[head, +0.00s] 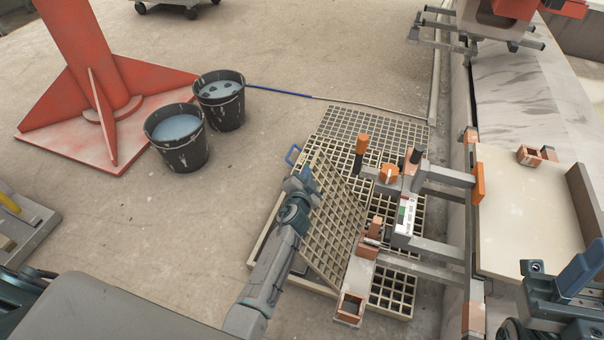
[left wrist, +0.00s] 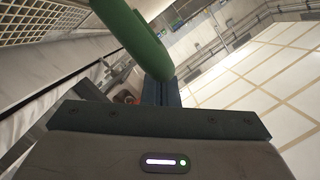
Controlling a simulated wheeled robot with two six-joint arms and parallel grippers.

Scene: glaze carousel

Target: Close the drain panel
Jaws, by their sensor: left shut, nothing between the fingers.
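The drain panel (head: 333,207) is a beige grating, raised and tilted over the floor grate, so it stands open. A blue loop handle (head: 293,155) shows at its upper left corner. My left gripper (head: 303,181) is shut and empty, in front of the panel's left side and just below the handle. In the left wrist view the shut fingers (left wrist: 161,93) lie close to a thick green curved bar (left wrist: 135,35); I cannot tell whether they touch. A grating (left wrist: 45,20) fills that view's upper left corner. My right gripper (head: 578,272) is at the lower right, its jaws unclear.
The flat floor grate (head: 375,125) lies around the panel. A metal frame with clamps (head: 405,200) overhangs it on the right, beside a pale board (head: 525,215). Two black buckets (head: 178,140) and a red stand (head: 105,120) are at the left.

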